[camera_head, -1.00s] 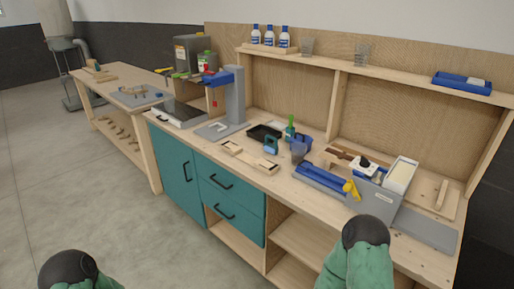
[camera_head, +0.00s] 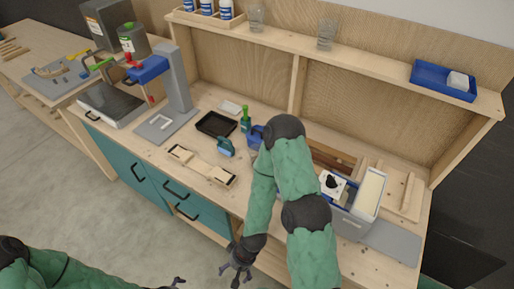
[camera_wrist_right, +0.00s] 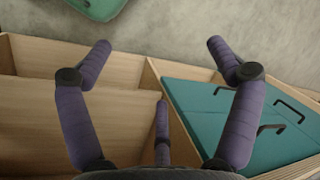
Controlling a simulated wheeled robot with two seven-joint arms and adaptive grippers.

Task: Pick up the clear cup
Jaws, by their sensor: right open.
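Two clear cups stand on the upper shelf, one at the left (camera_head: 257,19) and one nearer the middle (camera_head: 326,36). A see-through cup seen earlier on the bench beside the blue bin is now hidden behind my right arm. My right gripper (camera_head: 237,271) hangs low in front of the bench's front edge, fingers spread and empty, away from any cup. In the right wrist view the gripper (camera_wrist_right: 160,55) is open over the bench's lower shelves and drawers, with no cup in sight. Of my left gripper (camera_head: 177,283), only fingertips show at the bottom edge.
The bench holds a black tray (camera_head: 216,124), a wooden holder (camera_head: 202,165), a teal tool (camera_head: 225,146), a blue bin (camera_head: 255,135) and a grey box (camera_head: 349,224). A blue tray (camera_head: 443,80) and white-and-blue bottles (camera_head: 206,7) sit on the shelf.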

